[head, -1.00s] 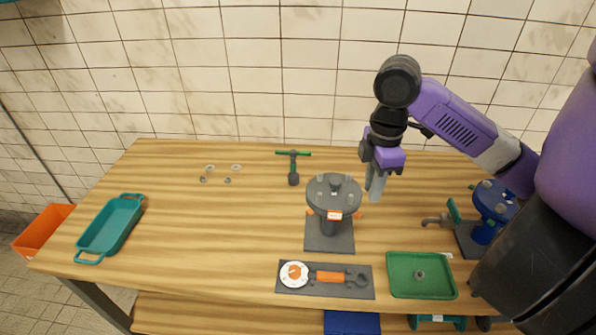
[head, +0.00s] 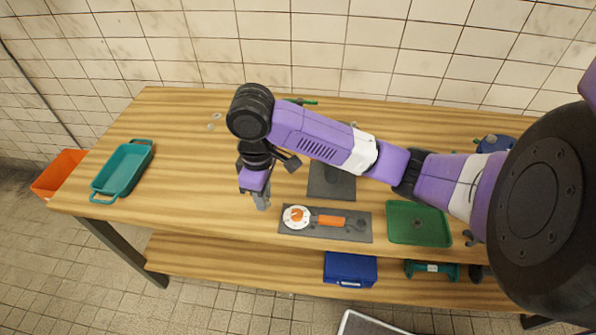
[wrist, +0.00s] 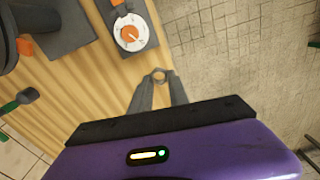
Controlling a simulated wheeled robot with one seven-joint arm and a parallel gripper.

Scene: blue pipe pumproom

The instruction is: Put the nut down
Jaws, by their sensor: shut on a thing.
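The nut (wrist: 158,75) is a small grey ring with a hole, seen at the fingertips in the wrist view. My gripper (wrist: 158,82) is shut on it. In the head view my gripper (head: 262,204) points down near the front edge of the wooden bench, left of the grey mat with the dial tool. The nut is too small to make out there. In the wrist view the nut shows close to the bench edge; its height above the wood is unclear.
A green tray (head: 405,236) is at the right, a teal tray (head: 122,170) at the left. My arm partly hides the flange stand. The bench between teal tray and gripper is clear.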

